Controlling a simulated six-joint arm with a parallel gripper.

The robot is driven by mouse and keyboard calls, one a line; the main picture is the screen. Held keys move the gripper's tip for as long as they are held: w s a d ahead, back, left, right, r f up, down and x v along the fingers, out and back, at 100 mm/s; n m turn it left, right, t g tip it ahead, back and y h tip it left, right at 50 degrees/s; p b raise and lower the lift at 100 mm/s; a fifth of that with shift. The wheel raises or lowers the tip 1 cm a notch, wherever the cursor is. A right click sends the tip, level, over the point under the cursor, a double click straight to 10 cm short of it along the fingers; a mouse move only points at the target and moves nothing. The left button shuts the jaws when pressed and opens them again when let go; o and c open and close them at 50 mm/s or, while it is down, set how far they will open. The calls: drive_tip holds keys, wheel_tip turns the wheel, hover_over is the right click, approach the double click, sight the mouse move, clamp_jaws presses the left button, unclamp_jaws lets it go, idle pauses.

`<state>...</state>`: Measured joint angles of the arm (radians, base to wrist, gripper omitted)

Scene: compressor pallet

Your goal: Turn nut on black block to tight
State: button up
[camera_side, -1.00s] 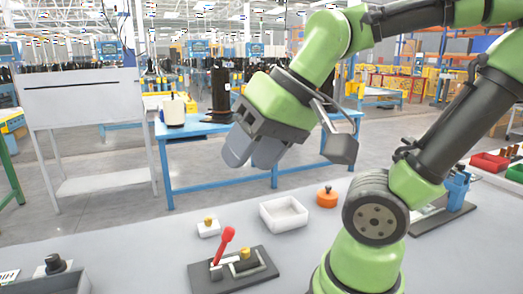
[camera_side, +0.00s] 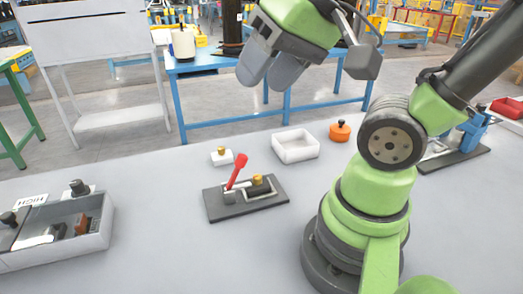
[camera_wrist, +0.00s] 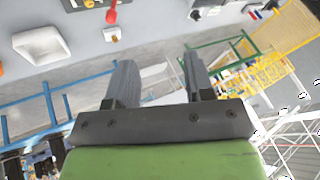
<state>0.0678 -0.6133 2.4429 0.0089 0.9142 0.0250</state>
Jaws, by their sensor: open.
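A dark flat plate (camera_side: 222,208) lies on the grey table in the side view. It bears a red lever (camera_side: 237,168), tilted up to the right, and a small black block (camera_side: 260,190) with a brass-coloured nut (camera_side: 257,180) on top. I cannot tell from here how tight the nut is. My gripper (camera_side: 267,74) is open and empty, high above and behind the plate, well apart from it. In the wrist view my gripper (camera_wrist: 160,70) has its two fingers spread with nothing between. The red lever (camera_wrist: 112,13) and part of the plate show at the top edge there.
A white block with a brass knob (camera_side: 222,157) stands behind the plate. An empty white tray (camera_side: 296,147) and an orange round thing (camera_side: 340,131) stand to its right. A grey bin (camera_side: 90,238) with parts is at the left. The table's front middle is clear.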

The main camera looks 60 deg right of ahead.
drive_tip(key=w+d+f+m+g, duration=0.4)
drive_tip(key=w+d+f+m, duration=0.2)
drive_tip(key=d, duration=0.1)
drive_tip(key=m+g+y, duration=0.3)
drive_tip(key=m, duration=0.3)
approach(257, 176)
drive_tip(key=x, duration=0.8)
drive_tip(key=shift+s+a+f, duration=0.1)
drive_tip(key=shift+a+f, duration=0.05)
drive_tip(key=shift+f, duration=0.2)
drive_tip(key=shift+c, duration=0.2)
clamp_jaws()
